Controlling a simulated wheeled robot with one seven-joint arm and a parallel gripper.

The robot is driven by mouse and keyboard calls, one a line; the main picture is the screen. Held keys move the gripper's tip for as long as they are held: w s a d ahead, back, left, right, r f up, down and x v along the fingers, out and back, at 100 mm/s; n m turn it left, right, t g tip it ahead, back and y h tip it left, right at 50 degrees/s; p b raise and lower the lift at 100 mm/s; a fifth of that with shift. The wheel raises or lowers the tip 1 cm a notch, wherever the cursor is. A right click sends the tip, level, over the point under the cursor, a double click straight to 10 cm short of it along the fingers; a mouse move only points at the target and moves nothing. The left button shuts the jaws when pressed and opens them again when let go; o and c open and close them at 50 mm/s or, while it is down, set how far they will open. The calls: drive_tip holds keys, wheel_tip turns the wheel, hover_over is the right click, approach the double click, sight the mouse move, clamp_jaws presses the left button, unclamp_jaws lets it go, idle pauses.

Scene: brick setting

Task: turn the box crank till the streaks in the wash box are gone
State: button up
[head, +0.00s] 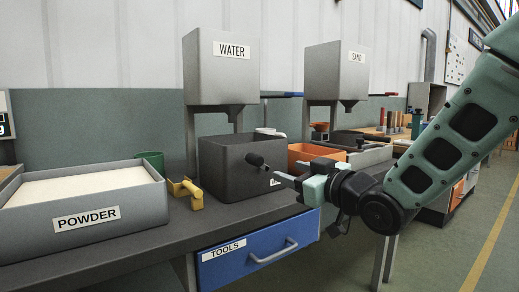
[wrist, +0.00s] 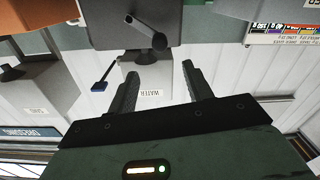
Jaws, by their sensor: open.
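The wash box (head: 225,172) is a dark grey open box under the water hopper. Its crank (head: 256,159) has a black knob and sits on the side facing my arm. In the wrist view, which is upside down, the box (wrist: 104,32) is at the top and the crank knob (wrist: 159,41) points toward me. My gripper (head: 285,178) is open and empty, just right of the crank in the head view. In the wrist view my gripper (wrist: 159,64) has its fingers either side of the knob's line, with the knob beyond their tips. The box's inside and any streaks are hidden.
The water hopper (head: 222,75) stands over the box, and the sand hopper (head: 335,75) is to its right. A powder tray (head: 140,212) and a yellow part (head: 187,193) are on the left. An orange bin (head: 303,153) is behind my gripper. A blue tools drawer (head: 235,270) is below.

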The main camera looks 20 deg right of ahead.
drive_tip(key=p, duration=0.8)
approach(260, 161)
drive_tip(key=shift+w, duration=0.95)
drive_tip(key=x, duration=0.4)
drive_tip(key=b+x, duration=0.1)
drive_tip(key=x, duration=0.3)
drive_tip(key=shift+w+a, duration=0.3)
drive_tip(key=shift+a, duration=0.05)
clamp_jaws()
